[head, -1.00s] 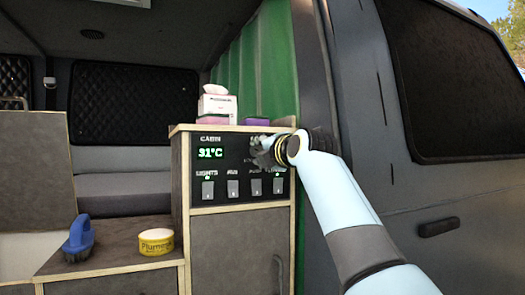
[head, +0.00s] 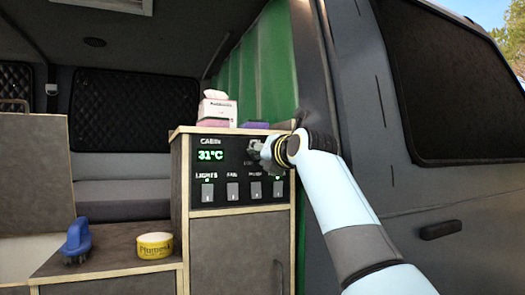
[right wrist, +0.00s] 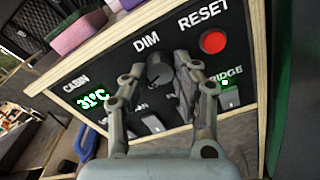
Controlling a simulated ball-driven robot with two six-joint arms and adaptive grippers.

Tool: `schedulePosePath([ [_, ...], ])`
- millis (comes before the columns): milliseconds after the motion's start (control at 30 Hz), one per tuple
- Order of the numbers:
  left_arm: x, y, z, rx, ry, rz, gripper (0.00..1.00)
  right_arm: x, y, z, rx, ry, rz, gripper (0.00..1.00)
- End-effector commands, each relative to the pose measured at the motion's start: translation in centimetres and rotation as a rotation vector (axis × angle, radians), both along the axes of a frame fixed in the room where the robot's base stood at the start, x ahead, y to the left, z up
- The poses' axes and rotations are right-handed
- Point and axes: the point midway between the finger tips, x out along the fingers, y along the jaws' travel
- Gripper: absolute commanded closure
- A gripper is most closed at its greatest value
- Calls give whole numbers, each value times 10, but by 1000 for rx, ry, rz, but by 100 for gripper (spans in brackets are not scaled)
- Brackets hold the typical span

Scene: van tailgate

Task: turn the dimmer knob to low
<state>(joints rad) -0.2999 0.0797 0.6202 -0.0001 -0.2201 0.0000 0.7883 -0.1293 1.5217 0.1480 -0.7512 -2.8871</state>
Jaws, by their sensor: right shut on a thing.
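The dimmer knob (right wrist: 160,68) is a dark round knob under the DIM label on the black control panel (head: 220,170). It shows between the fingertips in the right wrist view; in the head view my gripper hides it. My right gripper (head: 256,150) reaches the panel from the right and is shut on the knob, one finger on each side; it also shows in the right wrist view (right wrist: 161,67). Which way the knob points is hard to tell. My left gripper is not in view.
A red RESET button (right wrist: 213,41) sits close right of the knob. Several rocker switches (head: 232,190) line the panel below, beside a 31°C display (head: 210,155). A tissue box (head: 217,108) stands on top. A blue brush (head: 77,240) and yellow tin (head: 155,245) lie lower left.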

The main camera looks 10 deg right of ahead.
Motion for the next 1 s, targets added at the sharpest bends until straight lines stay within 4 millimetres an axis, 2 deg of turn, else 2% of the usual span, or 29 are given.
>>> schedulePosePath([
  [33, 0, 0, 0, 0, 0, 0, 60, -1, -1, 10, -4, -21, -2, 100],
  [467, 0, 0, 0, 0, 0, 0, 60, -1, -1, 10, -13, -23, -2, 100],
  [500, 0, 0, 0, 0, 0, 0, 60, -1, -1, 10, -13, -23, -2, 70],
  [667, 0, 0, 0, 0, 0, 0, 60, -1, 0, 7, -13, -18, -2, 49],
  [933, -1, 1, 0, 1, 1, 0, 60, 0, 0, 3, -13, -10, -1, 47],
  [1000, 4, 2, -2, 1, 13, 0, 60, -3, -1, 3, -14, -9, -1, 47],
])
